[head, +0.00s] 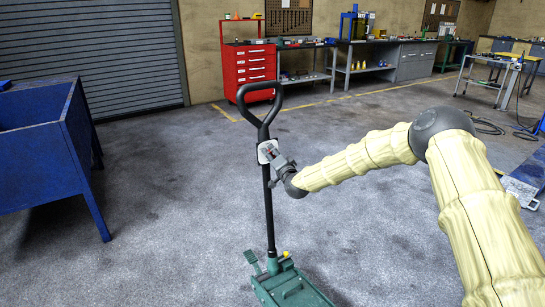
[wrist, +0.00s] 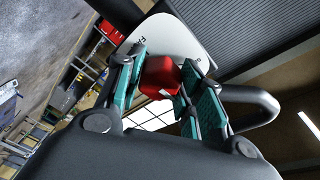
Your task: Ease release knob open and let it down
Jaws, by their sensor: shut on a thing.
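The green trolley jack (head: 288,287) stands on the floor at the bottom centre of the head view. Its long black handle (head: 269,215) rises nearly upright to a loop grip at the top. A white plate (head: 264,147) is fixed to the handle below the loop; it also shows behind the fingers in the wrist view (wrist: 172,38). The red release knob (wrist: 160,77) sits in front of this plate. My gripper (head: 272,156) is at the plate, its two teal-padded fingers (wrist: 163,70) shut on the knob from both sides. The knob's far side is hidden.
A blue open bin on legs (head: 40,150) stands at the left. A red tool cabinet (head: 249,70) and workbenches (head: 370,62) line the back wall. A trolley table (head: 495,75) is at the right. The grey floor around the jack is clear.

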